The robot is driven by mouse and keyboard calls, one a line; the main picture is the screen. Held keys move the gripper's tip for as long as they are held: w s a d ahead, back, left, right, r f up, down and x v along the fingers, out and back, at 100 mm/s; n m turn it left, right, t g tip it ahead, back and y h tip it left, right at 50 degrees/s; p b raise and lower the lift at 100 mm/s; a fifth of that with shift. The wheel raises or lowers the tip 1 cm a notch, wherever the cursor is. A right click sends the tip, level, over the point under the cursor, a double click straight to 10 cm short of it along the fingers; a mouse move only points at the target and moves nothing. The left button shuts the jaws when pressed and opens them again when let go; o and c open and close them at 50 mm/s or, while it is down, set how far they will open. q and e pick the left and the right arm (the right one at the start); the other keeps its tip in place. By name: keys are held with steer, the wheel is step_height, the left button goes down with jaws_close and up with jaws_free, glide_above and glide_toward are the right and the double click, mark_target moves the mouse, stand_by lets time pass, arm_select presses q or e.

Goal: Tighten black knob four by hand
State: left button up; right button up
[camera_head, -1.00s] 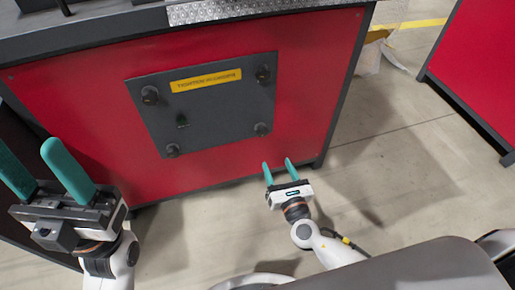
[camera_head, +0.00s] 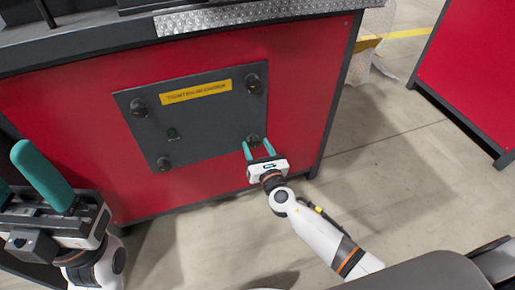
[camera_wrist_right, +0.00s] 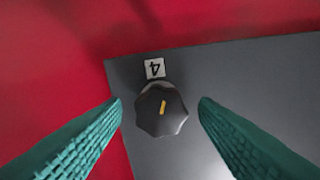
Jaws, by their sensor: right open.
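Black knob four (camera_wrist_right: 161,110) is a dark, many-sided knob with a yellow mark on its face. It sits beside a white label with a 4 (camera_wrist_right: 154,68), which appears upside down in the right wrist view. In the head view the knob (camera_head: 253,139) is at the lower right of the grey panel (camera_head: 210,125). My right gripper (camera_head: 257,146) is open at this knob. In the wrist view its teal fingers (camera_wrist_right: 161,104) are on either side of the knob, with gaps on both sides. My left gripper (camera_head: 14,168) is open and empty at the far left, partly cut off.
Other black knobs sit at the panel's upper left (camera_head: 138,108), upper right (camera_head: 254,84) and lower left (camera_head: 163,164). A yellow label (camera_head: 196,92) is at the top. The panel is on a red cabinet (camera_head: 305,80). Floor (camera_head: 390,160) to the right is clear.

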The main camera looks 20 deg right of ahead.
steer(key=c, duration=1)
steer(key=shift+m, duration=0.4)
